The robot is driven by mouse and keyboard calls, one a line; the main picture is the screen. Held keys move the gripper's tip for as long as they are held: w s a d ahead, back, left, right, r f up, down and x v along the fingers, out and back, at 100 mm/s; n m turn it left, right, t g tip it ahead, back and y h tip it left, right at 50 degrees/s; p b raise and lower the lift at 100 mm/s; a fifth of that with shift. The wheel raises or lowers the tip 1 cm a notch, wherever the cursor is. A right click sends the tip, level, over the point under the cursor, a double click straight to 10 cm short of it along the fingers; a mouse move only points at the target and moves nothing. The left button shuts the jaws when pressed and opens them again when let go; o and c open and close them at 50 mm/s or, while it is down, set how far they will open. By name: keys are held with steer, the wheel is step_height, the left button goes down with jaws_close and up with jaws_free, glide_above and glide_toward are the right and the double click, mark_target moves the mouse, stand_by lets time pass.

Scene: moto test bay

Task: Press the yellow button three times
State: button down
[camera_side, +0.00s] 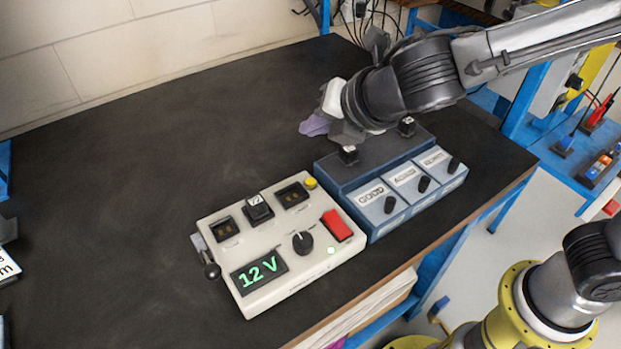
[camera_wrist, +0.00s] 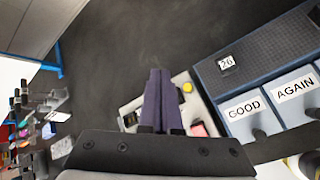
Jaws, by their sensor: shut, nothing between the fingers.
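The yellow button (camera_side: 311,183) sits at the back right corner of a cream control box (camera_side: 288,279) on the dark bench. It also shows in the wrist view (camera_wrist: 187,88), just right of my fingers. My gripper (camera_side: 316,124) is shut and empty, in the air behind the box and the blue sorting unit. In the wrist view the purple fingers (camera_wrist: 159,75) are together and hide part of the cream box. The fingertips are apart from the button. The box display reads 12 V in green.
A red rocker switch (camera_side: 336,226) and a black knob (camera_side: 303,241) are near the button. The blue unit (camera_side: 376,212) with labelled drawers stands right beside the box. The bench (camera_side: 130,170) is clear to the left and behind.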

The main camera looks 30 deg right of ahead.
steer(key=shift+f, duration=4.4)
steer(key=shift+f, duration=0.15)
steer(key=shift+f, duration=0.25)
steer(key=shift+f, duration=0.4)
steer(key=shift+r, duration=0.8)
steer(key=shift+r, duration=2.5)
